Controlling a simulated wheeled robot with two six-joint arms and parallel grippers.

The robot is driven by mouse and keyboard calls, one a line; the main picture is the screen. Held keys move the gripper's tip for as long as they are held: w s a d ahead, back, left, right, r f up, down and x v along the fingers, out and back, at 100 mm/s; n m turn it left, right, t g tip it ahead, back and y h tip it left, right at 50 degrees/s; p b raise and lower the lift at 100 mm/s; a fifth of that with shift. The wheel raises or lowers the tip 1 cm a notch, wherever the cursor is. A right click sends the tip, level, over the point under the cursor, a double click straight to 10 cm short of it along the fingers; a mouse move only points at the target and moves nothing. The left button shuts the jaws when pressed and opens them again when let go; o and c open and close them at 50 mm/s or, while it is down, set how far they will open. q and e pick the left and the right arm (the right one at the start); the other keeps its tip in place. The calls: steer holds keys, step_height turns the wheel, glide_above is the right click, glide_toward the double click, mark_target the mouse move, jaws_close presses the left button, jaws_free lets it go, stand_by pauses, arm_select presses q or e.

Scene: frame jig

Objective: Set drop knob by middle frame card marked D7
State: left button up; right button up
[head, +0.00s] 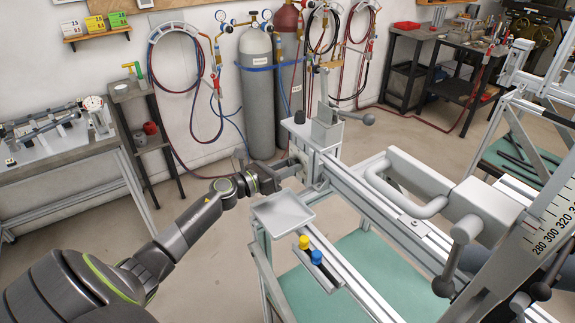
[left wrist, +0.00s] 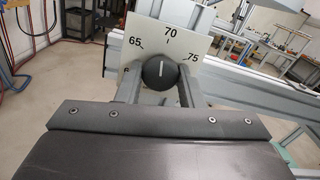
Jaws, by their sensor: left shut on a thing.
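The drop knob (left wrist: 158,72) is round and black with a white pointer line. It sits on a pale dial plate (left wrist: 196,50) marked 65, 70 and 75. The line stands nearly upright, towards the 70. My left gripper (left wrist: 158,85) has a finger on each side of the knob and is shut on it. In the head view my left gripper (head: 288,171) reaches the left end of the frame jig (head: 345,190), and its fingers hide most of the knob. I cannot read a card marked D7 in either view. My right gripper is not in view.
A small grey tray (head: 283,213) is fixed to the jig just below my left gripper. Yellow (head: 304,242) and blue (head: 316,257) capped pieces stand in a holder beside it. A workbench (head: 60,155) is at left, and gas cylinders (head: 257,95) stand behind.

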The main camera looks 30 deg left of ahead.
arm_select(q)
steer(key=n+p, duration=0.2)
steer(key=n, duration=0.3)
steer(key=shift+r+n+p, duration=0.15)
steer(key=shift+n+p, duration=0.15)
steer(key=shift+p, duration=0.05)
steer(key=n+p, duration=0.3)
steer(key=n, duration=0.2)
steer(key=n+p, duration=0.3)
steer(key=n, duration=0.3)
steer(key=shift+r+n+p, duration=0.1)
steer(key=shift+n+p, duration=0.2)
steer(key=shift+p, duration=0.05)
steer(key=n+p, duration=0.2)
steer(key=n, duration=0.2)
steer(key=shift+n, duration=0.4)
steer(key=o, duration=0.9)
steer(key=shift+s, duration=0.1)
